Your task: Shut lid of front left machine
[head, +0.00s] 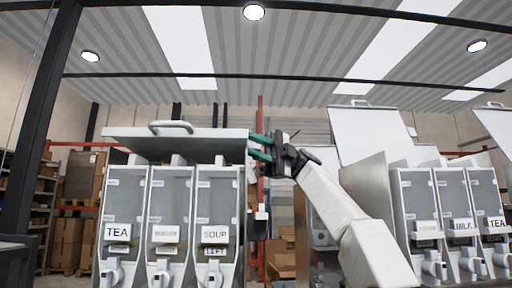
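The front left machine has a grey lid (135,143) with a handle (171,126) on top. The lid lies low and close to level over the canisters, and I cannot tell whether it is fully down. Below it stand clear-fronted canisters labelled TEA (118,231) and SOUP (215,234), with a middle one whose label is too small to read. My gripper (254,147) is at the lid's right end, its teal fingers apart and pointing left. I cannot tell whether they touch the lid. No object shows between the fingers.
Another machine (377,188) stands at the right with its lid (362,135) raised. A further raised lid (497,128) shows at the right edge. A dark post (42,120) rises at the left, and shelves with boxes (67,240) stand behind. My arm crosses the gap between machines.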

